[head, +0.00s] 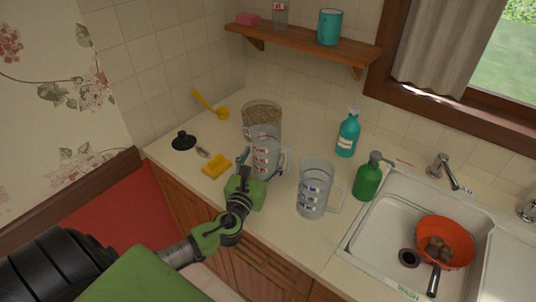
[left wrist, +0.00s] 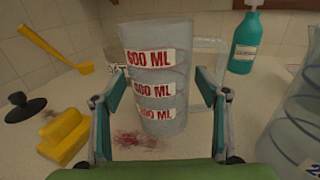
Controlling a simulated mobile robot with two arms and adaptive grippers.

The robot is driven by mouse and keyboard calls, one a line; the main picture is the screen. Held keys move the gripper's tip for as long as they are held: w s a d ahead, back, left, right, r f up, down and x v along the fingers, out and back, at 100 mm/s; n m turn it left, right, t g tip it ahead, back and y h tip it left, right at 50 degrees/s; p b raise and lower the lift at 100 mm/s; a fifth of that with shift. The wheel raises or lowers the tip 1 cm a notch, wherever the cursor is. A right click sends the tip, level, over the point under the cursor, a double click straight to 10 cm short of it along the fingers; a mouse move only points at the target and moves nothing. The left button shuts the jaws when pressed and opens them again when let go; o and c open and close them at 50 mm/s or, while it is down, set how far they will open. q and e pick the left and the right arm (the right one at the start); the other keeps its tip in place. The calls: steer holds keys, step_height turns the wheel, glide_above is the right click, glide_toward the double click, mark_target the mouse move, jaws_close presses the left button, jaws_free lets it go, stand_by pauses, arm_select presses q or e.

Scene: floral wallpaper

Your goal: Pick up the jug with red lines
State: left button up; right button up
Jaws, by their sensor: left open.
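The jug with red lines (head: 264,146) is clear grey plastic and stands upright on the counter, with red volume labels. In the left wrist view the jug (left wrist: 158,72) fills the middle, its handle on the right. My left gripper (head: 262,164) is open in front of it in the head view. In the left wrist view the fingers of this gripper (left wrist: 160,100) reach to the left and right of the jug; contact cannot be told. A similar jug with blue markings (head: 313,190) stands to the right; part of this jug (left wrist: 292,125) shows in the left wrist view. My right gripper is out of view.
A large container with brown contents (head: 261,112) stands behind the jug. A yellow sponge (head: 216,165), a black plunger-like item (head: 184,140) and a yellow brush (head: 212,106) lie left. A teal bottle (head: 348,135), green soap bottle (head: 367,180) and sink (head: 378,232) are right.

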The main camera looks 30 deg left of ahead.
arm_select(q)
steer(key=x, duration=0.2)
steer(key=shift+w+a+f, duration=0.1)
steer(key=shift+w, duration=0.3)
steer(key=c, duration=0.9)
steer(key=shift+c, duration=0.2)
